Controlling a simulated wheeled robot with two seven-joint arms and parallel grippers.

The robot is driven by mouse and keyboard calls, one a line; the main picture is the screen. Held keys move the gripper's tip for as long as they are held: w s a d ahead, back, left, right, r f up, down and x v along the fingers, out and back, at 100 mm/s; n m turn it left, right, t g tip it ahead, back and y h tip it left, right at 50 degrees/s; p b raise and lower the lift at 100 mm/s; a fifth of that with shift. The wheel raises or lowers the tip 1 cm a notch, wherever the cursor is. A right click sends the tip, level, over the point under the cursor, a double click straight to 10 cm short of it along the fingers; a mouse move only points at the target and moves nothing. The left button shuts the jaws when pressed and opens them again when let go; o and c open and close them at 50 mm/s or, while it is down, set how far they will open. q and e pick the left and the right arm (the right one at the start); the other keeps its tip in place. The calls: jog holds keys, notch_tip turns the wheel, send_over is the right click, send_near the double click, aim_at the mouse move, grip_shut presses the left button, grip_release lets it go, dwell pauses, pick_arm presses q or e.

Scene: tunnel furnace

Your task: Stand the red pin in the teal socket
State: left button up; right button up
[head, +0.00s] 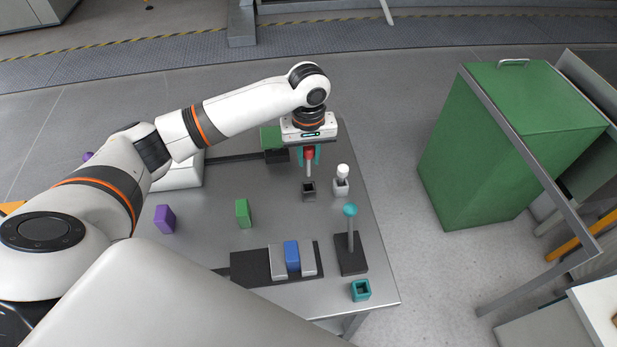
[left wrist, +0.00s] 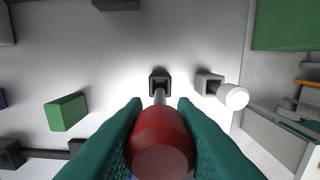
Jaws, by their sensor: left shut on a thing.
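The red pin (head: 309,153) has a red head and a thin grey shaft, and hangs upright in my left gripper (head: 309,154). The teal fingers are shut on its head, which also shows in the left wrist view (left wrist: 160,142). The shaft points down at a dark grey socket (head: 308,195); I cannot tell whether its tip is inside or just above. The dark socket also shows in the left wrist view (left wrist: 160,76). The teal socket (head: 361,290) stands empty at the table's front right corner, well away from the gripper. My right gripper is not in view.
A white pin (head: 343,171) stands in a pale socket close right of the dark one. A teal-topped post (head: 350,210) on a black base rises between the gripper and the teal socket.

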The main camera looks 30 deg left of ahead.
aim_at(309, 159)
pick_arm(q)
jog(key=f, duration=0.4)
jog(key=shift+s+d, duration=0.2)
notch_tip(309, 159, down, 4)
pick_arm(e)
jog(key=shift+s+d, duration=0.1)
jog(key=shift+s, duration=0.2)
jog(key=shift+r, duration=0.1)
pick_arm(q)
jog(key=o, duration=1)
jog(key=shift+a+f, duration=0.1)
jog(key=shift+c, duration=0.2)
